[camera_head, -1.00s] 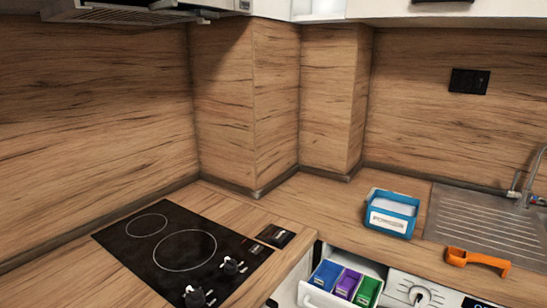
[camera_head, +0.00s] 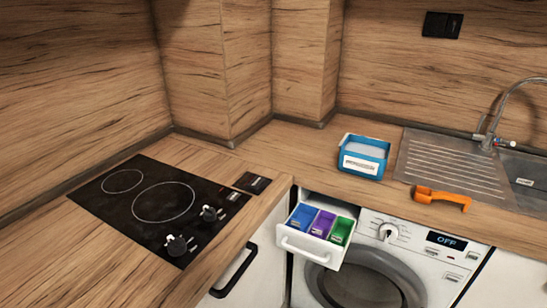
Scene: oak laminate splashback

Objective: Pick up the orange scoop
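The orange scoop (camera_head: 441,198) lies on the wooden counter in front of the ribbed drainboard, near the counter's front edge. Its wider end is to the left and its handle runs to the right. Nothing is touching it from above. Neither of my grippers shows in the head view.
A blue box with a white label (camera_head: 363,157) stands on the counter left of the metal drainboard (camera_head: 440,163). The washing machine's detergent drawer (camera_head: 307,244) is pulled out below the counter. A black cooktop (camera_head: 150,206) is at left, and a tap (camera_head: 490,133) at right.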

